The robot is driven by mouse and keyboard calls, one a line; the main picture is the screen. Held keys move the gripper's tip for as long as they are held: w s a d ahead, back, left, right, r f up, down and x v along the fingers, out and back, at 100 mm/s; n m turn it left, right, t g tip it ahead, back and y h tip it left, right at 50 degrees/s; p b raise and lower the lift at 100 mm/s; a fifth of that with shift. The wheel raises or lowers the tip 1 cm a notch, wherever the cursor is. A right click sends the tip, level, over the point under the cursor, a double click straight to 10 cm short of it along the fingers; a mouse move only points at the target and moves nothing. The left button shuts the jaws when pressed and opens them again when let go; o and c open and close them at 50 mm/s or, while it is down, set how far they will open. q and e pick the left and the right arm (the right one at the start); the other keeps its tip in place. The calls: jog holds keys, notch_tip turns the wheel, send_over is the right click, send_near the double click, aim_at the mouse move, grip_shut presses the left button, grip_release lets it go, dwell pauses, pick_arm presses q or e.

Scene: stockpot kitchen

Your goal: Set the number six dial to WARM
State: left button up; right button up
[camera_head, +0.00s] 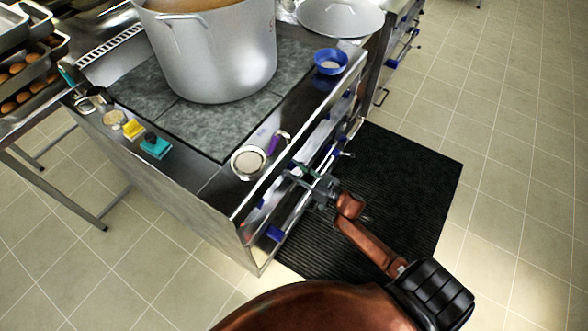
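The front panel of the steel range (322,128) runs diagonally below the cooktop edge and carries several small blue parts. A blue part (275,233) shows near the panel's near corner. Another blue part (348,93) shows near its far end. I cannot read any numbers or a WARM mark, so I cannot tell which dial is number six. My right gripper (294,175) is at the panel, its fingertips pointing at it and hiding part of it. Whether it touches a dial, and its finger gap, are too small to tell. My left gripper is out of view.
A large stockpot (222,60) stands on the cooktop. A round strainer (249,162), a blue bowl (331,62), a yellow sponge (133,129) and a teal item (155,146) lie along the edges. A black mat (405,190) covers the floor before the range; tiles beyond are clear.

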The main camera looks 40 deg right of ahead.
jog(key=c, duration=0.7)
jog(key=n, duration=0.4)
jog(key=shift+f+n, duration=0.1)
jog(key=shift+n, duration=0.3)
jog(key=n, duration=0.5)
jog(key=shift+d+y+b, duration=0.1)
jog(key=shift+y+b, duration=0.3)
jog(key=shift+n, duration=0.5)
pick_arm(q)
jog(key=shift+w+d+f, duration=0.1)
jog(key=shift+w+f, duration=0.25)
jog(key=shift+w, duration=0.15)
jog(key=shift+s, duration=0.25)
